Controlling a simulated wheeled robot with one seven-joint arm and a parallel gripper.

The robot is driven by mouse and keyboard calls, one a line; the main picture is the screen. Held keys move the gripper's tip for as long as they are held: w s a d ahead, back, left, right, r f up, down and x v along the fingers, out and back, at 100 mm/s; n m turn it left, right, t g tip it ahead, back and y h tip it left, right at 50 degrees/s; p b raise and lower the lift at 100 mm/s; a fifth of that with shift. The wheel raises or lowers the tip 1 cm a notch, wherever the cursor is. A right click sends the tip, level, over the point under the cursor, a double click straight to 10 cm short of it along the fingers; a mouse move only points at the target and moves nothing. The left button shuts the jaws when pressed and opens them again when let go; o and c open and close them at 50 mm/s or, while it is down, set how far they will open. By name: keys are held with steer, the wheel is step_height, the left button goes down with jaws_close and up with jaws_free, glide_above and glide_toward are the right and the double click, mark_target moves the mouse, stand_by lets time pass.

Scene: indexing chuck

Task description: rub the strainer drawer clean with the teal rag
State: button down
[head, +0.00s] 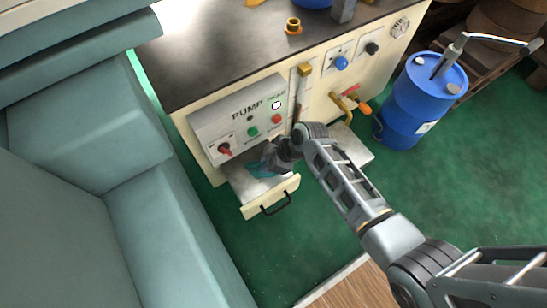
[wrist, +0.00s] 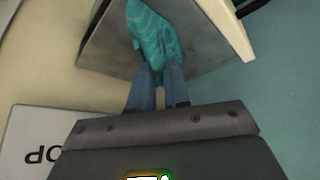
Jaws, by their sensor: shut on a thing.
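The strainer drawer (head: 272,209) is pulled out of the cream machine cabinet, below the pump panel. Its grey inside also shows in the wrist view (wrist: 110,45). The teal rag (wrist: 153,35) is at my fingertips, over the inside of the drawer. In the head view a bit of the rag (head: 260,169) shows beside my gripper (head: 268,160). My gripper (wrist: 158,80) is shut on the rag. Whether the rag presses on the drawer floor cannot be told. My gripper and the rag hide part of the drawer's inside.
The pump panel (head: 240,115) with buttons and a red switch is right above the drawer. A brass valve with an orange handle (head: 352,103) sticks out to the right. A blue drum (head: 415,100) stands further right. Teal padded blocks (head: 85,130) are at left. Green floor is open in front.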

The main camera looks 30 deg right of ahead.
steer(key=shift+a+f, duration=0.1)
steer(key=shift+a, duration=1.9)
steer(key=shift+a+p, duration=0.1)
steer(key=shift+p, duration=0.2)
steer(key=shift+d, duration=1.95)
steer(key=shift+d+f+b, duration=0.1)
steer(key=shift+d+b, duration=0.35)
steer(key=shift+d, duration=1.5)
step_height(320, 180, up, 6)
steer(key=p, duration=0.5)
steer(key=shift+r+p, duration=0.2)
steer(key=shift+p, duration=0.1)
